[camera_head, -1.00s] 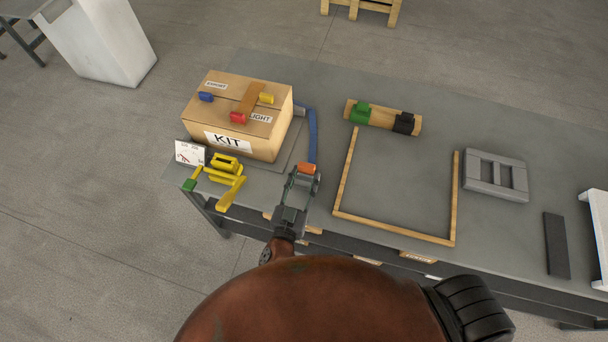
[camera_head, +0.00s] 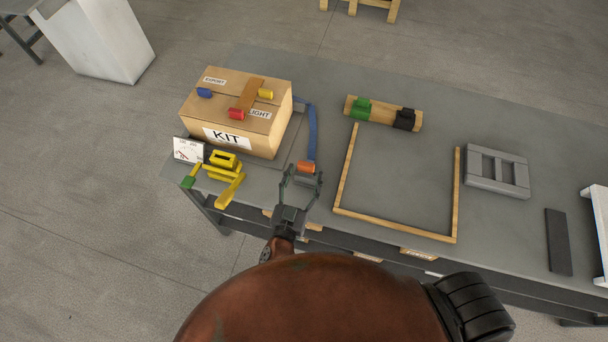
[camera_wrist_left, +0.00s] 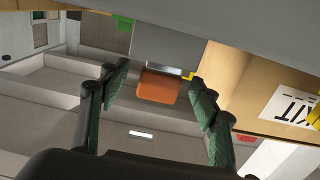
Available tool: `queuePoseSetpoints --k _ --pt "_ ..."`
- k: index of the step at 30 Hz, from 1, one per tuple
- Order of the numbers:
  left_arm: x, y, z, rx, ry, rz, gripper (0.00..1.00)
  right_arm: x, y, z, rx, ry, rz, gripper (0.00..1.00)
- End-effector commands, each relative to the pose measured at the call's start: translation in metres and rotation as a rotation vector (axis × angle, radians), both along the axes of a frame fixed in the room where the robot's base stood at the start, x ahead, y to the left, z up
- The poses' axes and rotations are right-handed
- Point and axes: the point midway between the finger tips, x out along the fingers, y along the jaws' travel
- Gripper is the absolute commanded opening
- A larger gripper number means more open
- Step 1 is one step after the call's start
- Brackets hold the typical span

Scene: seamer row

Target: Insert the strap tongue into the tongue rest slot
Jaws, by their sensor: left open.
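A blue strap (camera_head: 312,130) runs down the right side of the KIT box towards the table's front edge. The orange piece (camera_head: 306,167) at its near end, apparently the strap tongue, also shows in the left wrist view (camera_wrist_left: 158,86). My left gripper (camera_head: 304,176) is open, with its fingers spread on either side of the orange piece. In the wrist view a gap shows between each finger and the orange piece. A rest slot cannot be made out, so I cannot tell whether the tongue sits in one.
The KIT box (camera_head: 268,140) stands left of the strap. A yellow tool (camera_head: 230,180) and a small gauge card (camera_head: 188,150) lie in front of it. A wooden frame (camera_head: 347,175) lies to the right. A wooden block (camera_head: 382,114) with green and black pieces lies behind it.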

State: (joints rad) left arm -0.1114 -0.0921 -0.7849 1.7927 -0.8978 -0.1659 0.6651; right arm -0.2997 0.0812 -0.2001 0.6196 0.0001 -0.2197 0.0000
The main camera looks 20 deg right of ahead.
Motion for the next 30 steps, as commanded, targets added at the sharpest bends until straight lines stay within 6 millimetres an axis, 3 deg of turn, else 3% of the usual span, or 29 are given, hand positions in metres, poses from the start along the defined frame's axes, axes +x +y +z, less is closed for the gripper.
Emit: queuePoseSetpoints --k 5,18,30 --pt "-0.009 0.0 0.004 -0.021 0.01 0.003 0.57 0.0 0.0 0.0 0.0 0.0 0.0 0.0" --pt "-0.058 0.038 0.001 -0.004 0.003 0.001 0.57 0.0 0.001 0.0 0.001 0.0 0.0 0.0" --pt "-0.066 0.045 0.001 -0.001 -0.001 0.0 0.57 0.0 0.001 0.0 0.001 0.0 -0.001 0.0"
